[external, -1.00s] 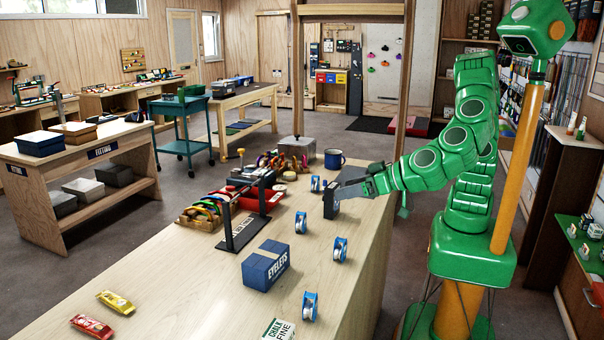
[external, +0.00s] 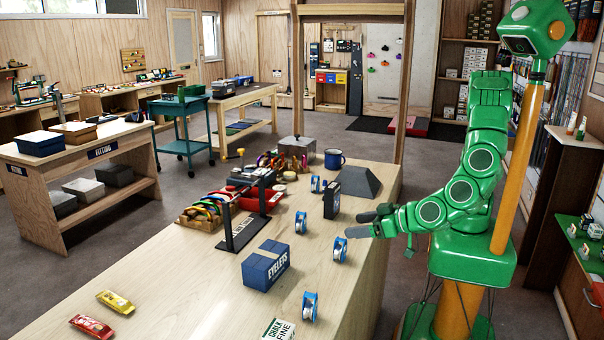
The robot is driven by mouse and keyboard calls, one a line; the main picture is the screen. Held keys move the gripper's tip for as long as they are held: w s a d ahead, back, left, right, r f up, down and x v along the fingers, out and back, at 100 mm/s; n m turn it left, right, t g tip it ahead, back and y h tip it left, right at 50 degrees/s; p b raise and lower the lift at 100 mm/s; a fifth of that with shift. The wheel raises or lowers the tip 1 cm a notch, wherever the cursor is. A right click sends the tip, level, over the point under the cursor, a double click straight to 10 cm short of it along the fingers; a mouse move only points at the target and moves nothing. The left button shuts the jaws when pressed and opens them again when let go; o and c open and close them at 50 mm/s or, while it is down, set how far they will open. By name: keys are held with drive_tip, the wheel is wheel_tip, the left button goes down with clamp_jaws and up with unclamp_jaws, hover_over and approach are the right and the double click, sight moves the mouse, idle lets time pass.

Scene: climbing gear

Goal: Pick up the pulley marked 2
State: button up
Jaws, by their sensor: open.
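Several blue-and-white pulleys stand on the long wooden bench: a far pulley (external: 315,184), a left pulley (external: 301,223), a right pulley (external: 339,249) and a near pulley (external: 310,306). Their numbers are too small to read, so I cannot tell which is marked 2. My gripper (external: 353,225) is open and appears empty. Its dark fingers point left, just above and beyond the right pulley in the picture. I cannot tell whether they touch it.
A black box (external: 332,200) and a dark grey wedge block (external: 355,184) stand behind my gripper. A blue EYELETS box (external: 266,266), a black stand (external: 238,240) and a chalk box (external: 278,330) are nearby.

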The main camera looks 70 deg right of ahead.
approach(335, 247)
drive_tip(key=w+f, duration=0.1)
drive_tip(key=w+d+f, duration=0.1)
drive_tip(key=shift+w+d+f, duration=0.3)
drive_tip(key=shift+w+d, duration=0.05)
drive_tip(key=shift+x, duration=1.2)
drive_tip(key=shift+d+x, duration=0.2)
drive_tip(key=shift+x, duration=2.4)
drive_tip(key=shift+r, duration=0.15)
drive_tip(key=c, duration=1.1)
